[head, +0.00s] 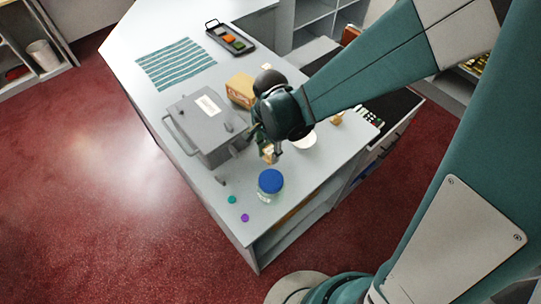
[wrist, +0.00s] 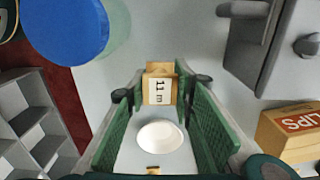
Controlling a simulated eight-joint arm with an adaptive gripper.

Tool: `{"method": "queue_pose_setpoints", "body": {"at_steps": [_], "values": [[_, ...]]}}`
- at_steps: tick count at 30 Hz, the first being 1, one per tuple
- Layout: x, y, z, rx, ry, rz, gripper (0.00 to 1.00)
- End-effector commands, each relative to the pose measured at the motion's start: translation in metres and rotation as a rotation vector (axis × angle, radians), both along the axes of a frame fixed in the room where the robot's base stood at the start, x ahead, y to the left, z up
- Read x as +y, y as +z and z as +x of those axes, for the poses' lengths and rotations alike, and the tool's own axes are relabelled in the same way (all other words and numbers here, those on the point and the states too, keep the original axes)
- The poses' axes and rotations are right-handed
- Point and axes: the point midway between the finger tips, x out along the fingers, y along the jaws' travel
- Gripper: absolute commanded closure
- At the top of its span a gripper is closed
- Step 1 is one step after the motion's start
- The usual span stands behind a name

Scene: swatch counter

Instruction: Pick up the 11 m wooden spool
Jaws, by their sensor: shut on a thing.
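The wooden spool (wrist: 160,88) is a light wood piece with a white label reading 11 m. It sits between the fingertips of my gripper (wrist: 162,90) in the wrist view, and the green-padded fingers are shut on it. In the head view the spool (head: 267,154) shows just below my gripper (head: 268,148), over the counter near the blue-lidded jar. I cannot tell whether it touches the counter. My wrist hides part of it there.
The blue-lidded jar (head: 270,184) stands close by. A grey metal box (head: 203,133) is to the left, a cardboard box (head: 240,88) behind. A white dish (head: 306,141) and a small wooden piece (head: 337,117) are to the right. Teal (head: 232,199) and purple (head: 245,217) discs lie in front.

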Motion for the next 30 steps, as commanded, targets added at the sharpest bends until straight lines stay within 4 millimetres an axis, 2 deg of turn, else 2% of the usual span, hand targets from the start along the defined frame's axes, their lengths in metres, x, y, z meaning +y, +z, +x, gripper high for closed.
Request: {"method": "queue_pose_setpoints", "body": {"at_steps": [6,15,30], "values": [[0.0,0.025,0.0,0.0,0.0,0.0,0.87],[0.0,0.051,0.0,0.0,0.0,0.0,0.87],[0.0,0.059,0.0,0.0,0.0,0.0,0.87]]}}
